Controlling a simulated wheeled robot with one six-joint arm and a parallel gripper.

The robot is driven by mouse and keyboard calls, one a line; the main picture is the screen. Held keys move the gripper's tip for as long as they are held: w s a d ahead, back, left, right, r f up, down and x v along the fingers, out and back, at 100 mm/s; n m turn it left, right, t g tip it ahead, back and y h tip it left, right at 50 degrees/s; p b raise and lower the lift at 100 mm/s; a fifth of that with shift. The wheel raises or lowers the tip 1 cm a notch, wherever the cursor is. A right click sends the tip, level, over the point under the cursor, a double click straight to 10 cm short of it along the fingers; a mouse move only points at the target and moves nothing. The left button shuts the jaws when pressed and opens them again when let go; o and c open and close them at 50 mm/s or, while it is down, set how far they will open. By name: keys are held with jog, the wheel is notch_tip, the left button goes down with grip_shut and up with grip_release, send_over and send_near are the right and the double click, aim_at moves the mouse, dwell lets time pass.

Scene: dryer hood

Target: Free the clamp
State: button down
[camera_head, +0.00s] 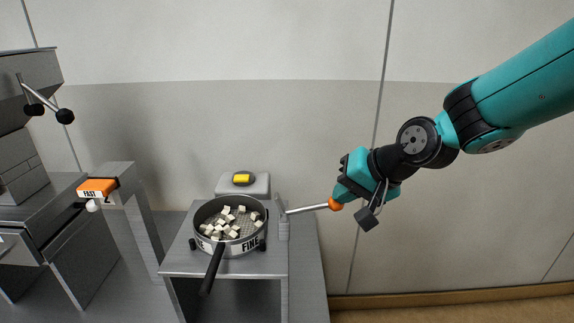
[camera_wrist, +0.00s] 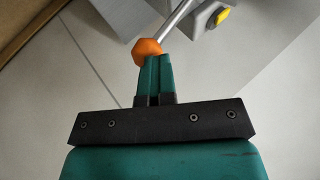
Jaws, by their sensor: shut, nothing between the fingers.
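The clamp has a grey upright bracket (camera_head: 283,222) at the right side of the stand. A metal lever (camera_head: 308,209) runs from it to the right and ends in an orange knob (camera_head: 335,204). My gripper (camera_head: 342,197) is shut and empty, with its tips right at the knob. In the wrist view the closed fingers (camera_wrist: 154,62) point at the orange knob (camera_wrist: 147,51) and appear to meet it; I cannot tell whether they touch. The lever (camera_wrist: 178,20) runs up and right from the knob there.
A round sieve (camera_head: 205,245) marked FINE holds several white cubes and has a black handle. It sits on a metal stand (camera_head: 275,268). A grey box with a yellow button (camera_head: 243,178) stands behind. An orange FAST block (camera_head: 92,190) is left. Right of the lever is free floor.

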jog(key=p+v, duration=0.1)
jog(key=v, duration=1.1)
jog(key=shift+r, duration=0.6)
jog(key=shift+s+a, duration=0.1)
jog(key=shift+a, duration=0.1)
jog(key=s+f+n+g+h, duration=0.1)
jog(key=s+n, duration=0.3)
jog(key=s, duration=0.6)
jog(key=s+f+n+g+h, duration=0.1)
jog(key=s+f+n+g, duration=0.2)
jog(key=s, duration=0.7)
jog(key=shift+s+d+f+n+g+h, duration=0.25)
jog(key=shift+s+n+g+h, duration=0.1)
jog(key=shift+n+g, duration=0.2)
